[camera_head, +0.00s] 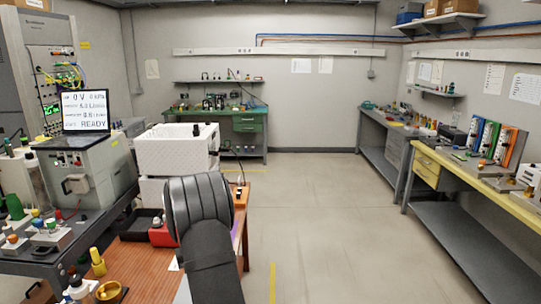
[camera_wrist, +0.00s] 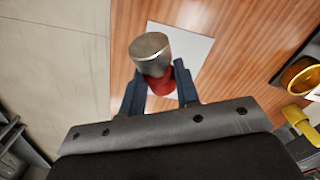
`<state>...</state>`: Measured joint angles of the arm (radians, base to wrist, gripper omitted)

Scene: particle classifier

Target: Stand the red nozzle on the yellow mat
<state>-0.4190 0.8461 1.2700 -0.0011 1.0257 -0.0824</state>
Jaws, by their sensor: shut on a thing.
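The red nozzle (camera_wrist: 160,82) shows in the wrist view as a red part with a silver metal cylinder (camera_wrist: 150,54) at its far end. My gripper (camera_wrist: 161,84) is shut on the red part, with one blue finger on each side. The nozzle is over or near a white sheet (camera_wrist: 188,47) on the wooden table; its height above it is unclear. In the head view my arm hides the gripper and the nozzle. I cannot make out a yellow mat in either view.
The wooden table (camera_head: 140,262) holds a yellow fitting (camera_head: 97,262), a brass bowl (camera_head: 110,291) and a red block (camera_head: 162,235) beside a black tray (camera_head: 141,222). A white perforated box (camera_head: 175,150) stands behind. In the wrist view, wood left of the sheet is bare.

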